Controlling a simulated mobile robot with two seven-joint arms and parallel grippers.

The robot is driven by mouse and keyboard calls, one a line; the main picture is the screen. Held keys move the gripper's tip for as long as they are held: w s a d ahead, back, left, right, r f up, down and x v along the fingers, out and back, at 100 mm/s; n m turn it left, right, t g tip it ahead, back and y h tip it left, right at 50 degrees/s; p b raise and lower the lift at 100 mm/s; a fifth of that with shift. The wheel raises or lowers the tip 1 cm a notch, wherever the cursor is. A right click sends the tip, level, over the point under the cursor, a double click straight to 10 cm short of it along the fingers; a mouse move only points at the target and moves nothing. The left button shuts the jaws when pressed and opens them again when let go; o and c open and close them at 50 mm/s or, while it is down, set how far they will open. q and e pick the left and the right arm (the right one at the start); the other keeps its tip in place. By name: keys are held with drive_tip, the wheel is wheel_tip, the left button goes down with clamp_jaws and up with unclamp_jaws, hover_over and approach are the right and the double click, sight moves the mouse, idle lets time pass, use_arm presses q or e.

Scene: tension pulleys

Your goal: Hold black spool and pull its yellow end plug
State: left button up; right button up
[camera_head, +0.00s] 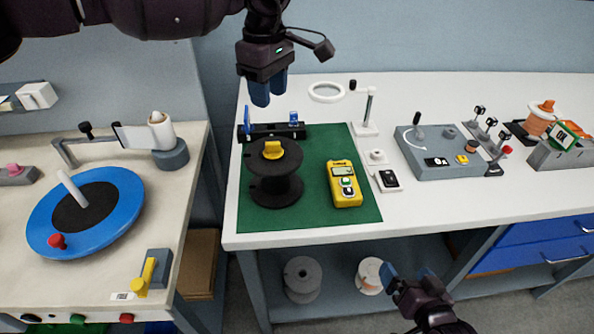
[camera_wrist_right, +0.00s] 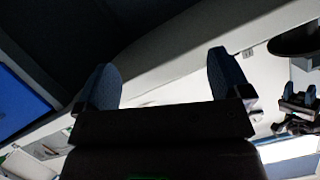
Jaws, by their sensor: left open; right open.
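The black spool (camera_head: 276,186) stands upright on a green mat (camera_head: 320,215) on the white table in the head view. Its yellow end plug (camera_head: 273,149) sits in the middle of its top flange. My left gripper (camera_head: 267,92) is above and behind the spool, pointing down, open and apart from it. My right gripper (camera_head: 406,272) is low in front of the table's front edge, open and empty, away from the spool. In the right wrist view the fingers of my right gripper (camera_wrist_right: 165,85) stand wide apart with nothing between them.
A yellow meter (camera_head: 344,184) lies right of the spool. A black stand with blue posts (camera_head: 272,132) is behind it. A ring magnifier (camera_head: 326,92) stands further back. A blue turntable (camera_head: 120,190) is on the left bench. The table's front middle is clear.

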drive_tip(key=w+a+r+m+t+y, duration=0.3)
drive_tip(key=w+r+m, duration=0.25)
drive_tip(key=r, duration=0.45)
drive_tip(key=w+a+r+m+t+y, duration=0.2)
drive_tip(key=w+a+r+m, duration=0.3)
drive_tip(key=r, duration=0.6)
drive_tip(key=m+g+y, duration=0.6)
drive_tip(key=m+y, duration=0.1)
drive_tip(key=m, duration=0.5)
approach(275, 169)
drive_tip(key=w+f, duration=0.1)
drive_tip(key=w, duration=0.1)
drive_tip(key=w+f, duration=0.1)
drive_tip(key=w, duration=0.1)
drive_tip(key=w+a+f, duration=0.1)
drive_tip(key=w, duration=0.1)
drive_tip(key=shift+w+a, duration=0.1)
drive_tip(key=shift+w+a+f+m, duration=0.3)
drive_tip(key=shift+a+f+m, duration=0.15)
drive_tip(key=shift+m, duration=0.1)
drive_tip(key=shift+x, duration=3.6)
drive_tip(key=shift+f, duration=0.2)
drive_tip(key=shift+c, duration=0.4)
